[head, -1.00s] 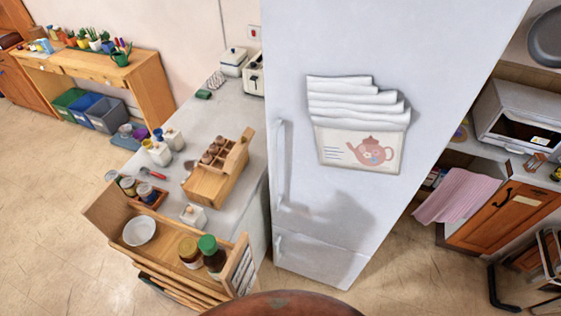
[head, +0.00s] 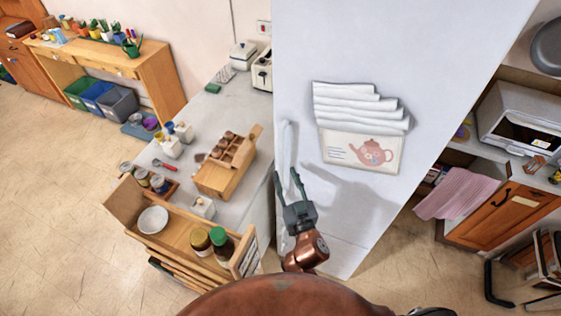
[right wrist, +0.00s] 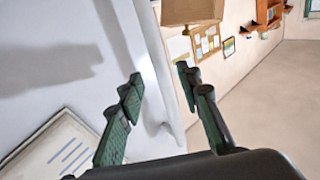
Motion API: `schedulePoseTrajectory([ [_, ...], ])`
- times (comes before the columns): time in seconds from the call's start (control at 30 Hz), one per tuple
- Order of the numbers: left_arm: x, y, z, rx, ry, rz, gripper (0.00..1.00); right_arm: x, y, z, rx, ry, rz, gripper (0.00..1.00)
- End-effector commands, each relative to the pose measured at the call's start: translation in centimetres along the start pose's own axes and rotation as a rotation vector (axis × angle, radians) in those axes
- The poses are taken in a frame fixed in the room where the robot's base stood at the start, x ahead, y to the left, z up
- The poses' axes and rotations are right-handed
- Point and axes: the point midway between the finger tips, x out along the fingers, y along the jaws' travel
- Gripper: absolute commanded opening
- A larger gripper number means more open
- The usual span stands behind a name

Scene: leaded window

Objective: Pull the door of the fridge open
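The tall white fridge (head: 400,50) stands in the middle of the head view, and its door looks shut. The long white vertical door handle (head: 287,140) is on the door's left edge. My right gripper (head: 287,173) is open and empty at the lower part of this handle, its fingers pointing up along it. In the right wrist view the open fingers (right wrist: 160,80) stand to either side of the white handle (right wrist: 146,50) as seen from the camera; contact cannot be told. My left gripper is not in view.
A counter (head: 240,105) with a toaster (head: 262,72) and a wooden box (head: 225,175) stands left of the fridge. A microwave (head: 515,120) and pink towel (head: 455,193) are at the right. Floor shows right of the fridge.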

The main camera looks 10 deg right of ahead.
Motion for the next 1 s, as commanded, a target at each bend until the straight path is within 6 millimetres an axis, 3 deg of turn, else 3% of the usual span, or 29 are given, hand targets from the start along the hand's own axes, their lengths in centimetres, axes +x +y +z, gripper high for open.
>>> schedulePoseTrajectory([
  [0.2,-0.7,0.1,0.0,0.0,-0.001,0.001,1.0,3.6,0.0,-0.1,-0.002,0.0,-0.001,0.32],
  [0.4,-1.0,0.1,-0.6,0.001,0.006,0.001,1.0,6.0,0.0,0.1,-0.002,-0.002,0.0,0.32],
  [0.77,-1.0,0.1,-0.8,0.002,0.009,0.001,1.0,6.6,0.0,0.2,0.0,-0.003,0.0,0.32],
  [1.0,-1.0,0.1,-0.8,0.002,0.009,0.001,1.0,6.6,0.0,0.2,-0.001,-0.003,0.0,0.17],
])
